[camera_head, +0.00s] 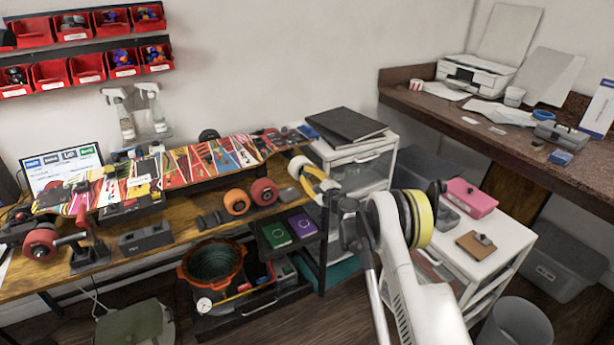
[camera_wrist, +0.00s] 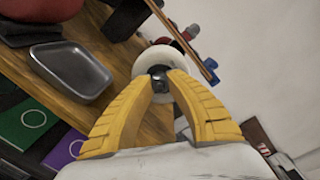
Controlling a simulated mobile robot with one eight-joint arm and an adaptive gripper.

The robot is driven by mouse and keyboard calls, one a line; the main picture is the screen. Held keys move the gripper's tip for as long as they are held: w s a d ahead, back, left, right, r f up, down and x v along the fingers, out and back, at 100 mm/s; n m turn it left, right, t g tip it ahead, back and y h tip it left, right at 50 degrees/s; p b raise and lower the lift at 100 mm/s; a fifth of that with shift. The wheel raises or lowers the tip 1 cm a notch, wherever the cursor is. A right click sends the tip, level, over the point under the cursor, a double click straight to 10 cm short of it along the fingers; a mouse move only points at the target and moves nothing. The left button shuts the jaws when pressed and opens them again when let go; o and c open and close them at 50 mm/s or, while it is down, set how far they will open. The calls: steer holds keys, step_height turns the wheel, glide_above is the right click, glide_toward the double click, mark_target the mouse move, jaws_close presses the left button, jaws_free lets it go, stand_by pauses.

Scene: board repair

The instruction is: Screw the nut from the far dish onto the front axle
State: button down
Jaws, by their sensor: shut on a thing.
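My gripper (camera_head: 310,180) has yellow fingers and is at the right end of the wooden workbench. In the wrist view its fingertips (camera_wrist: 160,82) are closed on a small dark nut (camera_wrist: 159,77). The nut lies in front of the middle of a pale round wheel (camera_wrist: 165,57), which also shows beside the fingers in the head view (camera_head: 296,166). I cannot tell whether the nut touches an axle there; the axle is hidden. A grey dish (camera_wrist: 72,68) lies on the bench left of the fingers and looks empty.
A red wheel (camera_head: 264,191) and an orange wheel (camera_head: 236,202) stand along the bench's front. A patterned skateboard deck (camera_head: 180,167) lies behind them. Green (camera_head: 274,235) and purple (camera_head: 302,224) boxes sit on a shelf below. A white drawer unit (camera_head: 360,150) stands close behind my gripper.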

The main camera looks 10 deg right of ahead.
steer(key=shift+m, duration=0.3)
steer(key=m, duration=0.5)
steer(key=shift+m, duration=0.3)
steer(key=c, duration=1.3)
jaws_free()
steer(key=shift+c, duration=1.2)
steer(key=n, duration=0.3)
steer(key=shift+n, duration=1.4)
